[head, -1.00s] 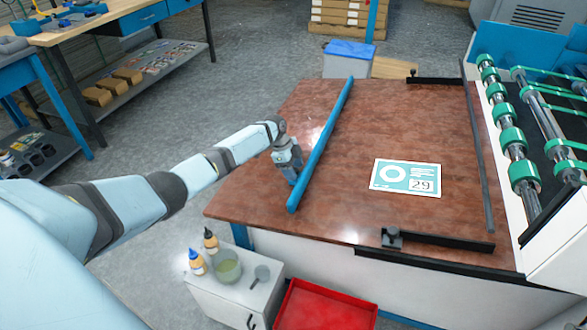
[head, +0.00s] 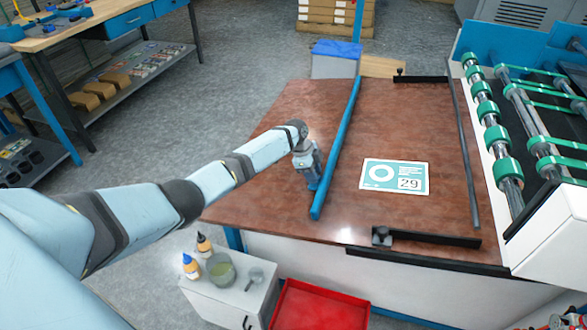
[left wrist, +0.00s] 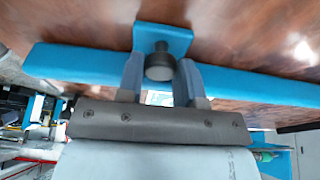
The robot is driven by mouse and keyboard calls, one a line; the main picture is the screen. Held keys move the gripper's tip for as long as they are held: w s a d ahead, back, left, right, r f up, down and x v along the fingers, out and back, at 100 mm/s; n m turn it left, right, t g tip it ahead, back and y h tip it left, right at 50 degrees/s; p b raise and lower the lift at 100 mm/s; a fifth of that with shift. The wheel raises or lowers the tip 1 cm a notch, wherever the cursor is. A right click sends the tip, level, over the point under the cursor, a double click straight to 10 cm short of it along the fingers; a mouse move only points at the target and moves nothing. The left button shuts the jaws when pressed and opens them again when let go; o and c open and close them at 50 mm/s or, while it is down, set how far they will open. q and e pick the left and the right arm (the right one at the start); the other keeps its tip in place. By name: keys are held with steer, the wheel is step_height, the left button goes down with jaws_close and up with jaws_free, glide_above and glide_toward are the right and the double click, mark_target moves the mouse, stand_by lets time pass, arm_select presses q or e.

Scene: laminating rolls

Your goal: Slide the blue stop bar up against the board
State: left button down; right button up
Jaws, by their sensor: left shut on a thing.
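The long blue stop bar (head: 338,145) lies across the brown tabletop, running from near to far with a slight slant. The white and teal board (head: 395,176), marked 29, lies flat to its right, with a strip of bare tabletop between them. My left gripper (head: 313,180) is low at the bar's left side, near its near end. In the left wrist view, the fingers of the left gripper (left wrist: 160,84) are shut around a dark round knob (left wrist: 160,66) on the tab of the stop bar (left wrist: 235,85). My right gripper is not in view.
Black rails stand at the near (head: 430,239), far (head: 422,79) and right (head: 464,150) sides of the table. Green-ringed rollers (head: 490,133) are further right. A red tray (head: 320,308) and a white cabinet (head: 213,300) with bottles stand below the near edge.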

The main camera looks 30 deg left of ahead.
arm_select(q)
steer(key=d, duration=0.2)
steer(key=w+d+r, duration=0.1)
steer(key=d, duration=0.4)
steer(key=shift+w+d+r, duration=0.2)
steer(key=shift+w+r, duration=0.05)
steer(key=shift+w, duration=0.1)
steer(key=shift+w+d+r, duration=0.15)
steer(key=shift+w+d, duration=0.05)
steer(key=shift+d, duration=0.55)
steer(key=c, duration=0.8)
jaws_free()
